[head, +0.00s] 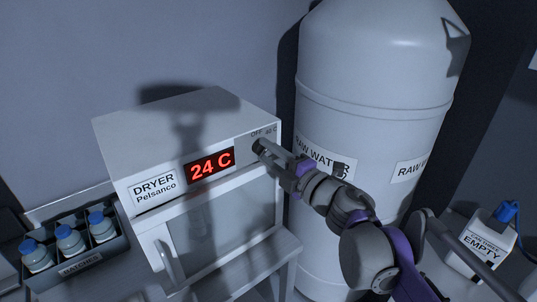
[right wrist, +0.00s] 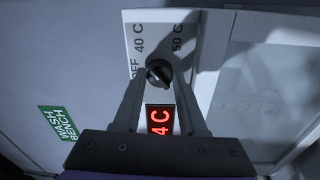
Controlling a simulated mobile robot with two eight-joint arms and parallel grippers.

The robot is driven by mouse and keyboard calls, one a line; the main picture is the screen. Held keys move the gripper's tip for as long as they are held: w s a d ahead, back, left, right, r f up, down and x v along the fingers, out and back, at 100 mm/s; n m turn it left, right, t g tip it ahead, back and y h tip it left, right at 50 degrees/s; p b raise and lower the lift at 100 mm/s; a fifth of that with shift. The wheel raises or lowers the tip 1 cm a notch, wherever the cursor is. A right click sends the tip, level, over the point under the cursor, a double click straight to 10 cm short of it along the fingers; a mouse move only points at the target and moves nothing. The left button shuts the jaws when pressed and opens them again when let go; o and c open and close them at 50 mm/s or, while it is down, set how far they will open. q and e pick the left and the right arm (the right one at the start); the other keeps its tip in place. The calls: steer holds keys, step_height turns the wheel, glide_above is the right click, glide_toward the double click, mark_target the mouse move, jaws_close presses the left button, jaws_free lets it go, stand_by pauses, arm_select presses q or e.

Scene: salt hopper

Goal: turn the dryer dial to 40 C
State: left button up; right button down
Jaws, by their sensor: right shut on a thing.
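The dryer (head: 205,163) is a white box marked "DRYER Pelsanco". Its red display (head: 210,165) reads 24 C in the head view; part of the display also shows in the right wrist view (right wrist: 159,120). The dark dial (right wrist: 158,73) is on the panel with the marks OFF, 40 C and 50 C around it. My right gripper (head: 262,148) reaches the dial from the right, its two fingers (right wrist: 159,82) shut on the dial's sides. I cannot tell clearly which mark the dial points to. My left gripper is not in view.
A large white "RAW WATER" tank (head: 375,75) stands right beside the dryer, behind my right arm. A batches crate (head: 85,262) with blue-capped bottles is at the lower left. A container marked "EMPTY" (head: 483,250) is at the lower right.

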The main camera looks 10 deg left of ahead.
steer(key=shift+c, duration=2.3)
jaws_free()
steer(key=b+v, duration=0.1)
steer(key=v, duration=1)
steer(key=shift+a, duration=0.1)
